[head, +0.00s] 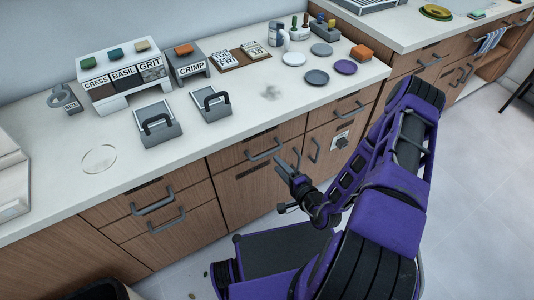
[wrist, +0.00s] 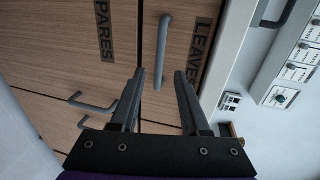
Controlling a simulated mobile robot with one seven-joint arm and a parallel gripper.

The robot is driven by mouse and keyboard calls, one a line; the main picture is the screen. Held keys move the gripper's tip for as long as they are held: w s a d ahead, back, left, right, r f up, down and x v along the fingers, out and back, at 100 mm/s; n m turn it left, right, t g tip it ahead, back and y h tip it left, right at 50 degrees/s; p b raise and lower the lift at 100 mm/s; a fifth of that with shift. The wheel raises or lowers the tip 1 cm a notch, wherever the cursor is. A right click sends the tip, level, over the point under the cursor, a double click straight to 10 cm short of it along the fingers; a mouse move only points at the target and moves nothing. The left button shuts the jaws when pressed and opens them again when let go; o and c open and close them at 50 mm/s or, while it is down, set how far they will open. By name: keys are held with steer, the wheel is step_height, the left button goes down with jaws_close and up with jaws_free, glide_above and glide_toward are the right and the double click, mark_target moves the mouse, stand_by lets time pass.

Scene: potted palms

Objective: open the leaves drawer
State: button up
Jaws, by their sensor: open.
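The leaves drawer is a brown wooden front with a dark LEAVES label (wrist: 199,48) and a grey bar handle (wrist: 163,50) in the wrist view. It appears closed, flush with the cabinet. My gripper (wrist: 160,75) is open, and its two dark fingers point at the front. The handle's near end shows between the fingertips; I cannot tell whether the fingers reach around it or stop short. In the head view my gripper (head: 283,168) is just in front of the cabinet, below and right of a drawer handle (head: 264,152).
A panel labelled PARES, its first letter cut off (wrist: 103,30), adjoins with its own handle (wrist: 90,102). The white counter (head: 180,153) overhangs above, holding labelled boxes, two grey handled blocks and several discs. Open floor (head: 470,180) lies at the right.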

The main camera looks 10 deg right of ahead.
mark_target(267, 153)
steer(key=x, duration=0.8)
steer(key=shift+w+a+b, duration=0.1)
steer(key=shift+w+b, duration=0.1)
steer(key=shift+b, duration=0.2)
jaws_close()
stand_by(0.9)
